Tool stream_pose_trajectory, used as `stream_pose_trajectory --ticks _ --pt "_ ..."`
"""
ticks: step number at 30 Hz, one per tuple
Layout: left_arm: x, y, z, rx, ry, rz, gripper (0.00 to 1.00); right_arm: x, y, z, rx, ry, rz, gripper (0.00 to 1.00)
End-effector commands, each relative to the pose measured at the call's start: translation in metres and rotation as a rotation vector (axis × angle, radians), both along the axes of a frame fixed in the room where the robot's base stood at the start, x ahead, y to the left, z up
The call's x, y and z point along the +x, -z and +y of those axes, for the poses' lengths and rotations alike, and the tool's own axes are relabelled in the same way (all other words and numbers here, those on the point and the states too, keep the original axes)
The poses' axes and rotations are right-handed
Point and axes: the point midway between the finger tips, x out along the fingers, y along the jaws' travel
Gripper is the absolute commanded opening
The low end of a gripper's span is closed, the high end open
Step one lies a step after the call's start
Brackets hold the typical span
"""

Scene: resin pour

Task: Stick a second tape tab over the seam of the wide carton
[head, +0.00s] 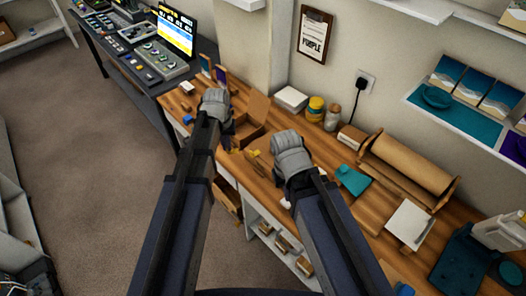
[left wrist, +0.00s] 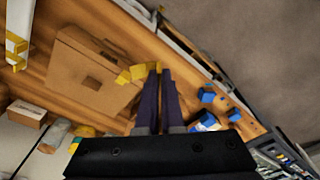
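The wide carton (head: 251,129) is brown cardboard on the wooden bench, between my two grippers in the head view. In the left wrist view the carton (left wrist: 85,75) lies left of my fingers, with a darker patch on its face. My left gripper (left wrist: 158,72) has its dark fingertips nearly together on a yellow tape tab (left wrist: 139,72) beside the carton's edge. Another yellow piece (left wrist: 123,78) is at the carton's edge; I cannot tell if it is stuck there. My right gripper (head: 284,184) is over the bench, right of the carton; its fingers are hidden.
Small blue blocks (left wrist: 206,95) lie near my left gripper. Jars (head: 316,108) and a white box (head: 291,98) stand by the wall. A brown paper roll (head: 411,164) and a teal item (head: 352,180) are to the right.

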Motion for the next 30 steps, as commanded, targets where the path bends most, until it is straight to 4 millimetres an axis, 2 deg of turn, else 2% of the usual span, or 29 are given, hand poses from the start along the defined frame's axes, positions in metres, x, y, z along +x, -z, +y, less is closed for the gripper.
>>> stream_pose_trajectory --ticks 9,15,21,30 --pt "-0.003 0.007 -0.08 0.0 -0.39 0.017 0.0 0.0 0.007 0.0 0.0 0.0 0.0 0.0" --pt "-0.01 0.01 -0.122 0.004 -0.623 0.009 0.0 0.0 0.01 0.0 0.0 0.0 0.0 0.0" --pt "-0.015 0.011 -0.145 0.003 -0.757 0.0 0.0 0.0 0.011 0.0 0.0 0.0 0.0 0.0" --pt "-0.016 0.012 -0.15 0.003 -0.799 -0.003 0.0 0.0 0.012 0.0 0.0 0.0 0.0 0.0"
